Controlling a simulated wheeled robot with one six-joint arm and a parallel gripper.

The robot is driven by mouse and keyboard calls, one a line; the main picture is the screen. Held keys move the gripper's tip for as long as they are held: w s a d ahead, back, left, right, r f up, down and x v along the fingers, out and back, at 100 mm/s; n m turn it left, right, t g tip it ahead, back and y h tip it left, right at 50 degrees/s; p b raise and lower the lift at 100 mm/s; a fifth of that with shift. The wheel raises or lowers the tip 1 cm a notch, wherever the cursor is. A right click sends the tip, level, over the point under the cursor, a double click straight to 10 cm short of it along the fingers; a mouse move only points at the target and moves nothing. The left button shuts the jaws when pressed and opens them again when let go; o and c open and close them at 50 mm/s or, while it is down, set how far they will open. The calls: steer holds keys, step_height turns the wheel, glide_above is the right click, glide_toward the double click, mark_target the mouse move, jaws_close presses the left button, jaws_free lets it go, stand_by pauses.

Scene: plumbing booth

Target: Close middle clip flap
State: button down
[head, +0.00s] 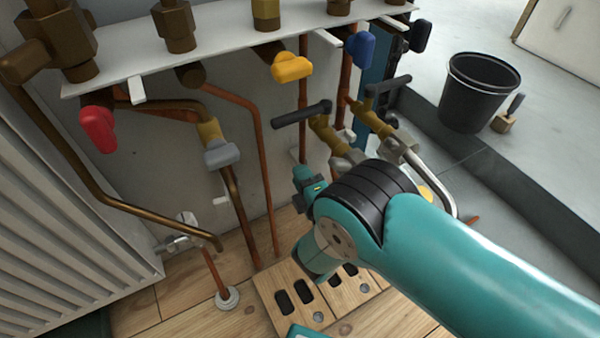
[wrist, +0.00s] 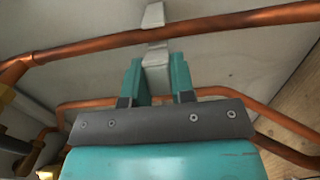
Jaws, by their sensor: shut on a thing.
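In the wrist view, a pale grey clip shows at a copper pipe (wrist: 230,22) that runs across the top of the picture. One part of the clip (wrist: 152,15) shows above the pipe. The clip flap (wrist: 156,72) shows below the pipe, between the two teal fingers of my gripper (wrist: 157,80), which is shut on it. I cannot tell how far the flap stands from the pipe. In the head view my arm covers the gripped clip, and the fingertips cannot be made out.
In the head view, a red handle (head: 99,128), a yellow handle (head: 291,67) and a blue handle (head: 361,50) hang below the manifold shelf. A radiator (head: 60,230) stands at left, a black bucket (head: 475,95) at right. Other copper pipes cross near my gripper.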

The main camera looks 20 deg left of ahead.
steer(key=shift+g, duration=0.3)
steer(key=c, duration=1)
jaws_free()
steer(key=shift+o, duration=0.2)
steer(key=shift+d+p, duration=0.1)
steer(key=shift+p, duration=0.2)
steer(key=p+v, duration=1.7)
steer(key=p, duration=0.7)
steer(key=shift+d+f, duration=0.2)
steer(key=shift+f, duration=0.05)
